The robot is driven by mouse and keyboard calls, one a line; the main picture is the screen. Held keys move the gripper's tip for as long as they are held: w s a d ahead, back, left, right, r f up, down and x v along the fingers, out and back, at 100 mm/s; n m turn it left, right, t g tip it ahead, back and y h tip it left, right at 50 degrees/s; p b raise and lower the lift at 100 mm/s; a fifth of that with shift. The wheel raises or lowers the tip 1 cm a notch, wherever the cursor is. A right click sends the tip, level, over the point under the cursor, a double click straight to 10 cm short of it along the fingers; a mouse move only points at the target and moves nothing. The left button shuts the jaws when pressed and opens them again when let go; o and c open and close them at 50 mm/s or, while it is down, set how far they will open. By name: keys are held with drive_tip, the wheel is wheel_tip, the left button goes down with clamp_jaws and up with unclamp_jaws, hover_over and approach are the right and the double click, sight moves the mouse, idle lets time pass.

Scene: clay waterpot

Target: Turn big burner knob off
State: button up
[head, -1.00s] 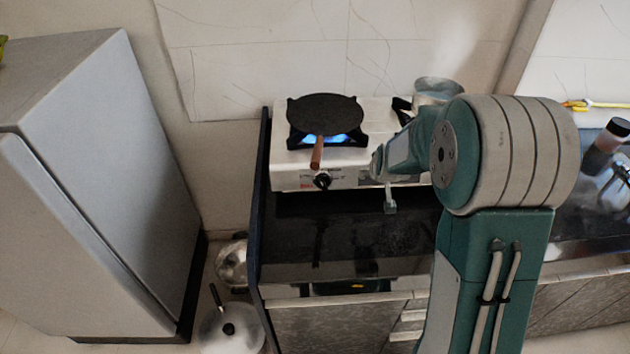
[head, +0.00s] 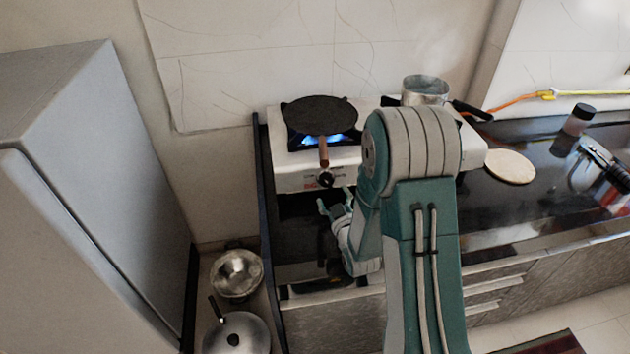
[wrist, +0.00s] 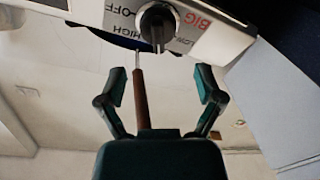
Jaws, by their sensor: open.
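The big burner knob (head: 325,179) is black with a grey pointer bar, on the front of the white stove (head: 292,181). In the wrist view the knob (wrist: 158,25) is near the top edge, with OFF, HIGH, LOW and BIG printed around it. Blue flame (head: 314,140) burns under a dark flat pan (head: 318,114), whose brown handle (head: 323,153) sticks out above the knob. My gripper (head: 336,202) is open and empty, in front of and slightly below the knob, apart from it. Both fingers spread wide in the wrist view (wrist: 161,80).
A metal pot (head: 427,90) with a dark handle stands on the stove's right side, partly behind my arm. A round board (head: 510,166) and a bottle (head: 578,118) lie further right. A grey fridge (head: 110,150) stands left, pots (head: 236,274) on the floor.

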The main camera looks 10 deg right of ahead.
sight(322, 179)
drive_tip(key=w, duration=0.3)
drive_tip(key=shift+d, duration=0.2)
drive_tip(key=w, duration=0.1)
drive_tip(key=w+a, duration=0.1)
drive_tip(key=w, duration=0.1)
drive_tip(key=shift+w, duration=0.1)
drive_tip(key=shift+w+a, duration=0.35)
drive_tip(key=shift+a, duration=0.05)
drive_tip(key=shift+d, duration=0.45)
drive_tip(key=c, duration=1.1)
drive_tip(key=shift+a, duration=0.1)
